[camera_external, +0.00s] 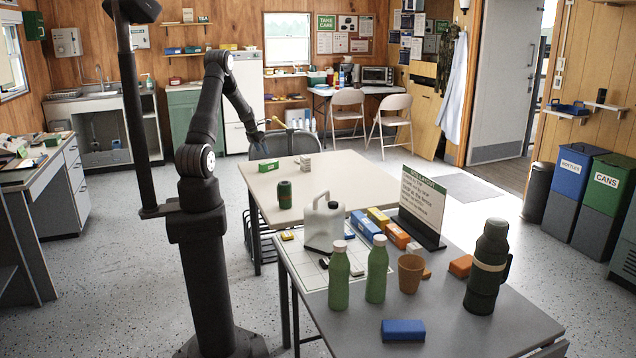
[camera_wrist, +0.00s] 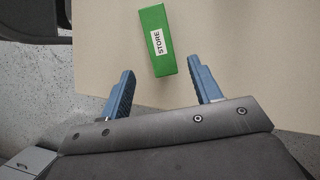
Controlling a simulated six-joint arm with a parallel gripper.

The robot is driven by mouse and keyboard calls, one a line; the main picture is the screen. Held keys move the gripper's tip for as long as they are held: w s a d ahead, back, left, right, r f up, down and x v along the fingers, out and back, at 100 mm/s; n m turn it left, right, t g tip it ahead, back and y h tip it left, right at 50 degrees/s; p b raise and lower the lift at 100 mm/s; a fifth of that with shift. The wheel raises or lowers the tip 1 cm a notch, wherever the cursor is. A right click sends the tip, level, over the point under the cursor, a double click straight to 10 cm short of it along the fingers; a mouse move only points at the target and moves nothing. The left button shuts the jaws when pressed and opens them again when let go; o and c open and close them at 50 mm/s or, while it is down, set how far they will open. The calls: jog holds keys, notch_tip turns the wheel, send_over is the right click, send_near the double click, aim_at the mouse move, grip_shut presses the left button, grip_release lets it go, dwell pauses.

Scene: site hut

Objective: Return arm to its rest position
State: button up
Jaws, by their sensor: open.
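My arm rises on its dark column left of the tables in the external view, with its forearm sloping down to the right. My gripper (camera_external: 264,138) is above the far left edge of the beige table (camera_external: 335,185). In the wrist view my gripper (camera_wrist: 164,72) has its two blue fingers wide apart, with nothing between them. A green box (camera_wrist: 157,40) with a white label lies on the tabletop beyond the fingertips, apart from them. The same green box (camera_external: 263,165) shows in the external view below my gripper.
A dark green can (camera_external: 284,194) and small pale blocks (camera_external: 305,163) stand on the beige table. The grey table (camera_external: 470,325) in front holds a white jug (camera_external: 324,224), green bottles (camera_external: 339,276), a flask (camera_external: 487,268) and a sign (camera_external: 422,205). A chair (camera_external: 270,146) stands behind.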

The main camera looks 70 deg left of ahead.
aim_at(269, 162)
jog(key=shift+s+d+r, duration=0.1)
jog(key=shift+s+r, duration=0.15)
jog(key=shift+r, duration=0.4)
jog(key=shift+f, duration=0.1)
jog(key=x, duration=1.2)
jog(key=shift+w+f, duration=0.1)
jog(key=shift+f, duration=0.15)
notch_tip(269, 162, up, 3)
jog(key=shift+f, duration=0.15)
jog(key=shift+r, duration=0.35)
